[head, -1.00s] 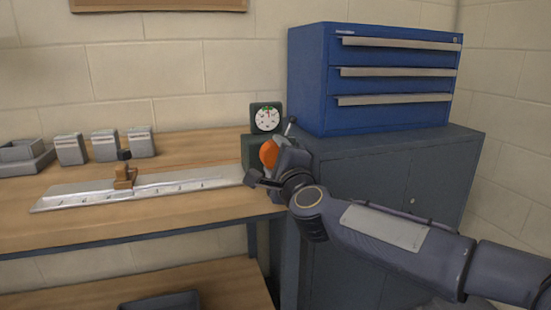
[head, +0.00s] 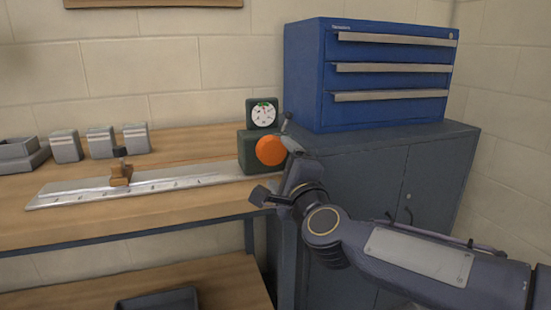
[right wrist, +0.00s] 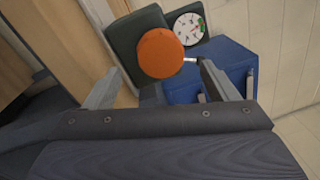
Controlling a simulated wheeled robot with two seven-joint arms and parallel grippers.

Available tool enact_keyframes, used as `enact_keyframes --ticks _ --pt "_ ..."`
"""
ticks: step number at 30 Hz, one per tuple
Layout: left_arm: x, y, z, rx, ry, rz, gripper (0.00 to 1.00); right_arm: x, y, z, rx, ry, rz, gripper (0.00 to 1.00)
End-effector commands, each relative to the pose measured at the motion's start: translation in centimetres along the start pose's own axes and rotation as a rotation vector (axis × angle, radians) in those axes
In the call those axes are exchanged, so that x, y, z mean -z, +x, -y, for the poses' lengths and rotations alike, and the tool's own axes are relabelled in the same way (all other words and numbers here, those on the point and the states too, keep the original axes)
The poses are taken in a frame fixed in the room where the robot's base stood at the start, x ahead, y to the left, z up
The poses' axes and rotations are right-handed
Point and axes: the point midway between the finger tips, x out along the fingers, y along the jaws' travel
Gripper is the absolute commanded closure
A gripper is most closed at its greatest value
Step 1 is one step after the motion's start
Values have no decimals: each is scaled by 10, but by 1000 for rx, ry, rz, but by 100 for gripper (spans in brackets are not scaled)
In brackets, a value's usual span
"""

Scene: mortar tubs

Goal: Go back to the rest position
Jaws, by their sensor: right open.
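My right gripper (head: 273,160) is open and empty in front of a dark green device with a round orange knob (head: 270,151). In the right wrist view, the two fingers of the gripper (right wrist: 157,72) stand wide apart, and the orange knob (right wrist: 160,53) is ahead between them, apart from both. The device's dark green body (head: 250,160) carries a white dial gauge (head: 264,114) on top; the dial also shows in the right wrist view (right wrist: 188,28). My left gripper is not in view.
A long metal rail with a scale (head: 190,182) and a brown slider (head: 121,174) lies on the wooden bench (head: 75,228). Several grey blocks (head: 101,140) stand behind it. A blue drawer unit (head: 385,100) sits on a grey cabinet (head: 400,160) at right. A dark tray (head: 160,302) is below.

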Motion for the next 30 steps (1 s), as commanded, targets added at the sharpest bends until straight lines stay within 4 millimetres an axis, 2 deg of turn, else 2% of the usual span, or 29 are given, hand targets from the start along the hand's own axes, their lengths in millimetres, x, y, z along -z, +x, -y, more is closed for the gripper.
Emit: enact_keyframes --ticks 3,14,17,20,22,27,30 --pt "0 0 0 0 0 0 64 0 -11 0 1 0 -1 20" --pt "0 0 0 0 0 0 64 0 -14 0 -1 -3 1 20" --pt "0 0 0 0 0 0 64 6 -23 0 -17 -65 19 20" --pt "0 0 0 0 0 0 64 21 -49 -6 -79 -237 67 20" --pt "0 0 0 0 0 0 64 40 -82 -21 -165 -421 116 20" --pt "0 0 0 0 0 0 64 92 -182 -86 -457 -814 247 20" --pt "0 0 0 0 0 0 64 112 -232 -119 -602 -939 319 20"
